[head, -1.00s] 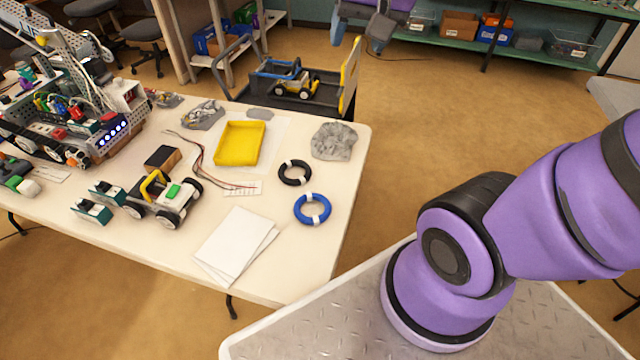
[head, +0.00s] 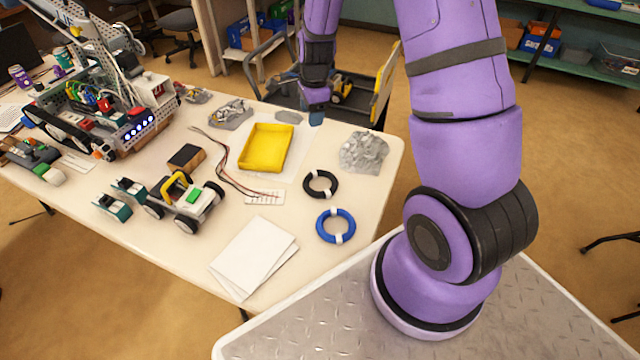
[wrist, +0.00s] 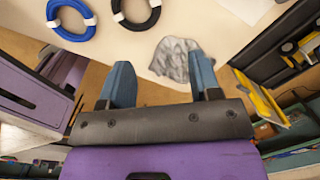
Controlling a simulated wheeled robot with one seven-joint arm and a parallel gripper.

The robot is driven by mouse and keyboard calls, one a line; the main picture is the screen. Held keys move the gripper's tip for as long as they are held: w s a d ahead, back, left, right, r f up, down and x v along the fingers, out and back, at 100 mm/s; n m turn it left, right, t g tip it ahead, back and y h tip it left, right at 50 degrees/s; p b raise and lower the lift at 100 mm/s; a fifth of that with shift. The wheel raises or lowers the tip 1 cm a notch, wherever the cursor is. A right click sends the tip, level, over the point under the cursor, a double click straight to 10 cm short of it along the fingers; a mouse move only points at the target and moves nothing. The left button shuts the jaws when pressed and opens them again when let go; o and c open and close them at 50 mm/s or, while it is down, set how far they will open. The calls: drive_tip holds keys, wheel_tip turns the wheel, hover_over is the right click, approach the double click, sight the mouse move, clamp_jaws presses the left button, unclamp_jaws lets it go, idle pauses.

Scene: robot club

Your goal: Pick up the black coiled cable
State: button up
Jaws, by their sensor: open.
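The black coiled cable (head: 320,184) is a ring with white ties, lying flat on the white table near its right side. It also shows at the top of the wrist view (wrist: 137,12). The blue coiled cable (head: 336,226) lies just in front of it, apart from it. My gripper (head: 316,112) is above the far right part of the table, beyond the black cable. In the wrist view my gripper (wrist: 160,82) has its two blue fingers spread wide with nothing between them. The fingers are well apart from the cable.
A crumpled grey lump (head: 364,152) lies right of the black cable, and a yellow tray (head: 267,148) stands to its left. White papers (head: 252,258), a small wheeled robot (head: 184,203) and thin wires lie nearby. A cart (head: 384,88) stands behind the table.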

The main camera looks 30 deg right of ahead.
wheel_tip(320, 180, down, 12)
drive_tip(key=d+m+g, duration=0.1)
drive_tip(key=d+m, duration=0.2)
drive_tip(key=m, duration=0.1)
hover_over(321, 170)
drive_tip(key=shift+m, duration=0.3)
wheel_tip(321, 170, down, 5)
drive_tip(key=shift+r, duration=0.1)
drive_tip(key=shift+s+f, duration=0.1)
drive_tip(key=shift+f, duration=2.9)
drive_tip(key=shift+c, duration=0.2)
drive_tip(key=c, duration=1)
